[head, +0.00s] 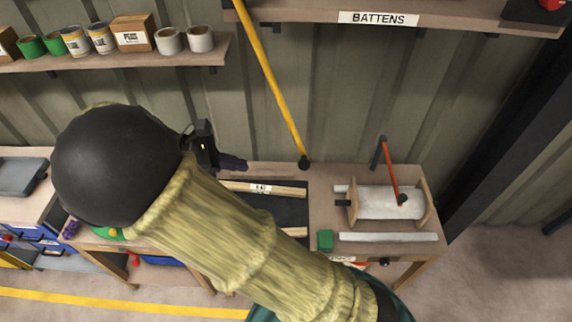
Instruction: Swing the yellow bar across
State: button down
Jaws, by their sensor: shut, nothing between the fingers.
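The yellow bar (268,80) slants down from the top edge of the head view to a black knob (304,162) at its lower right end. It hangs in front of the ribbed wall, and its upper end is out of the picture. My gripper (207,147) is a small dark shape, partly hidden by my arm, to the left of the bar's lower end. It is shut and empty, apart from the bar.
A bench (408,180) below holds a roller with a red-handled lever (392,175), wooden strips (265,188), a green block (325,240) and a pale strip (388,237). A shelf of cans (130,60) is upper left; the battens shelf (440,25) is upper right.

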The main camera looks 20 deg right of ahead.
jog(key=d+r+p+x, duration=0.1)
jog(key=p+x, duration=0.3)
jog(key=x, duration=0.8)
jog(key=shift+d+r, duration=0.55)
jog(key=shift+w, duration=0.1)
